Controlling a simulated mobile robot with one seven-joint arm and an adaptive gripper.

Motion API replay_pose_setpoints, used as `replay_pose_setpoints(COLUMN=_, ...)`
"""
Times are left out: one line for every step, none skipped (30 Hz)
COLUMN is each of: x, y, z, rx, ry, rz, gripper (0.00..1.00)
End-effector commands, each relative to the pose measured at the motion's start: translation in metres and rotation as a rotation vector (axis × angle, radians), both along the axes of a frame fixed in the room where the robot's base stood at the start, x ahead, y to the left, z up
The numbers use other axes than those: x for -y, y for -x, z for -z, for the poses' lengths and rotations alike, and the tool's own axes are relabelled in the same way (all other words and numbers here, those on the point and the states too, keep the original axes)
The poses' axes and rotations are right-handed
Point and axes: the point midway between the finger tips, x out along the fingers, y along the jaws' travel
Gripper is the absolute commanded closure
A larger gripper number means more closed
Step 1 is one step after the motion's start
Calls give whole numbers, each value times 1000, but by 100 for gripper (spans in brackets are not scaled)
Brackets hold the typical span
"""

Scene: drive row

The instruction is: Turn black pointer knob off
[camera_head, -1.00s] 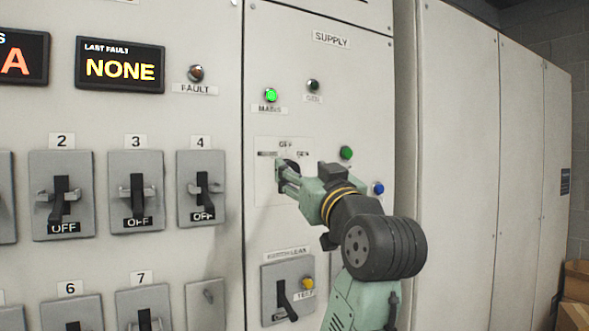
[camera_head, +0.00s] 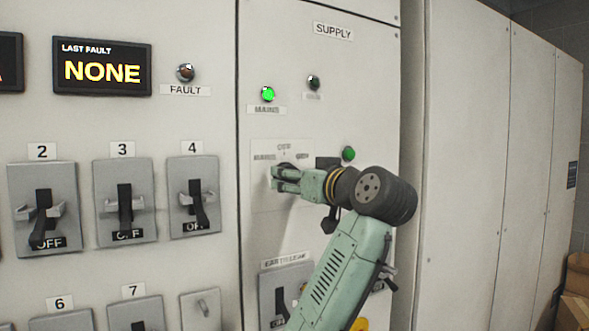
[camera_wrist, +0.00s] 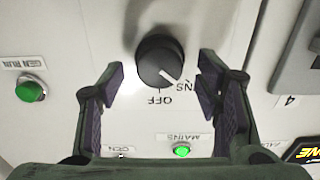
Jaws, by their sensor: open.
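The black pointer knob (camera_wrist: 155,62) is round with a white pointer line. In the wrist view, which is upside down, the line points between the OFF label (camera_wrist: 158,99) and the partly hidden MAINS label, nearer MAINS. My gripper (camera_wrist: 160,78) is open, with one finger on each side of the knob's front. Gaps show between the fingers and the knob, so I see no contact. In the head view my gripper (camera_head: 277,180) is at the white knob plate (camera_head: 262,200), and it mostly hides the knob.
A lit green MAINS lamp (camera_head: 268,94) and a dark lamp (camera_head: 313,82) sit above the knob. A green button (camera_head: 348,153) is to its right. Black breaker levers, such as number 4 (camera_head: 197,205), stand out on the left. An earth leak switch (camera_head: 280,290) is below.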

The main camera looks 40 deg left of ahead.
Motion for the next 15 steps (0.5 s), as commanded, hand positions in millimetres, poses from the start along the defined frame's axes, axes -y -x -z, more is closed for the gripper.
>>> replay_pose_setpoints(x=-4, y=-1, z=-1, rx=0, ry=1, rz=-2, gripper=41)
replay_pose_setpoints(x=-6, y=-1, z=-1, rx=0, ry=1, rz=-2, gripper=41)
replay_pose_setpoints(x=-7, y=-2, z=0, rx=0, ry=1, rz=-1, gripper=41)
replay_pose_setpoints(x=-7, y=-3, z=0, rx=0, ry=0, rz=0, gripper=41)
replay_pose_setpoints(x=-8, y=-3, z=0, rx=0, ry=0, rz=0, gripper=41)
replay_pose_setpoints(x=-8, y=-3, z=0, rx=0, ry=0, rz=1, gripper=41)
replay_pose_setpoints(x=-8, y=-3, z=0, rx=0, ry=0, rz=1, gripper=41)
replay_pose_setpoints(x=-8, y=-3, z=1, rx=0, ry=-1, rz=1, gripper=41)
replay_pose_setpoints(x=-8, y=-3, z=1, rx=0, ry=0, rz=1, gripper=41)
replay_pose_setpoints(x=-8, y=-3, z=1, rx=0, ry=0, rz=1, gripper=41)
replay_pose_setpoints(x=-8, y=-3, z=1, rx=0, ry=0, rz=1, gripper=41)
replay_pose_setpoints(x=-8, y=-3, z=1, rx=0, ry=0, rz=1, gripper=42)
replay_pose_setpoints(x=-8, y=-3, z=1, rx=0, ry=0, rz=1, gripper=44)
replay_pose_setpoints(x=-8, y=-3, z=1, rx=0, ry=0, rz=1, gripper=46)
replay_pose_setpoints(x=-8, y=-3, z=1, rx=0, ry=0, rz=1, gripper=49)
